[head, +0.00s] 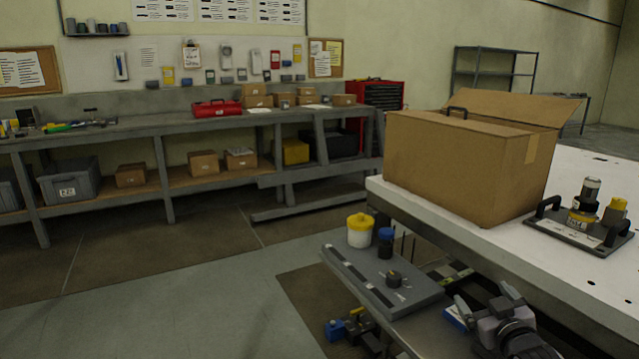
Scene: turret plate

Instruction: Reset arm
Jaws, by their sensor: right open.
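My right gripper (487,299) is at the lower right of the head view, beside the near edge of the white table. Its two fingers point up and stand apart, with nothing visible between them. My left gripper is out of view. A dark plate (570,238) with two black handles lies on the white table at the right, up and to the right of the gripper. It carries a turret-like stack of black, white and yellow parts (585,205) and a yellow-topped part (614,212).
An open cardboard box (450,165) stands on the white table (600,165). Open floor (170,290) lies at the left, before a workbench (130,128).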

